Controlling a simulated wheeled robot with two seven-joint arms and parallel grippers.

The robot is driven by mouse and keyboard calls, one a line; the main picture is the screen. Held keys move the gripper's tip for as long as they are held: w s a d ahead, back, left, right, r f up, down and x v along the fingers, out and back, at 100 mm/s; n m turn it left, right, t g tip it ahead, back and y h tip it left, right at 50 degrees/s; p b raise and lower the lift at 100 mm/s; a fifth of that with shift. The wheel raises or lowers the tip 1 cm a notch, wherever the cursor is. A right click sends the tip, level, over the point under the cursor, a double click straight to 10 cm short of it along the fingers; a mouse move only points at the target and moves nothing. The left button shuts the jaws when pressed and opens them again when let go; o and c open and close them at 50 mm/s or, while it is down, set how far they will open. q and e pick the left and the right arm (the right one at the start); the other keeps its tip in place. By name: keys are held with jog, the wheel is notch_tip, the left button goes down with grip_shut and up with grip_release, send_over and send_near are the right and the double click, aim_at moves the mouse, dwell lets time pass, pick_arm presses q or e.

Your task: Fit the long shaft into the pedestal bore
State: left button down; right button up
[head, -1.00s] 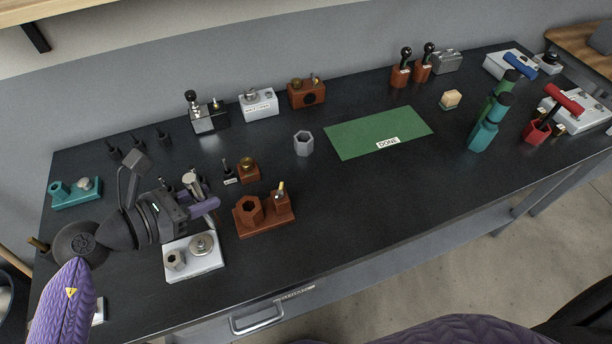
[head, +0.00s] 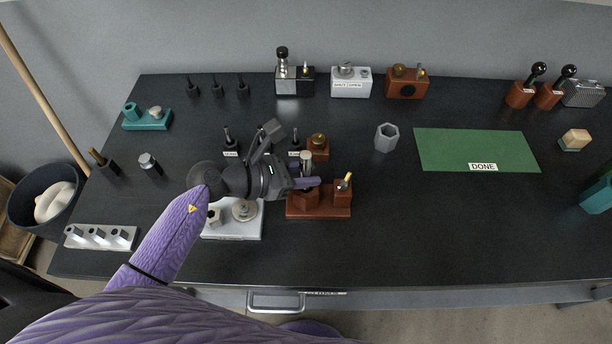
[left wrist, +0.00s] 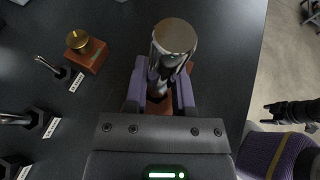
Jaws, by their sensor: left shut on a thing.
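My left gripper (head: 312,183) is shut on the long shaft (left wrist: 172,45), a metallic piece with a broad round silver end. The shaft stands between the purple fingers, and its top (head: 306,158) also shows in the head view. The red-brown pedestal block (head: 322,212) lies directly under the gripper. The fingers and shaft cover its hexagonal bore, so I cannot tell whether the shaft's lower end is in it or above it. A dark gripper, apparently my right one (left wrist: 268,113), shows small at the right of the left wrist view; its jaw state is unclear.
A white block (head: 248,233) with fittings stands left of the pedestal. A small brown block with a brass knob (head: 318,146) is close behind. A grey hexagonal piece (head: 386,137) and the green DONE mat (head: 476,146) lie to the right. The table right of the pedestal is clear.

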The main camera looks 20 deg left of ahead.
pick_arm(q)
jog(key=shift+f, duration=0.1)
jog(key=shift+c, duration=2.3)
grip_release()
jog(key=shift+s+a+r, duration=0.1)
jog(key=shift+a+r, duration=0.05)
jog(key=shift+r, duration=0.15)
jog(key=v, duration=1.1)
jog(key=shift+s+a, duration=0.15)
jog(key=shift+a, duration=0.05)
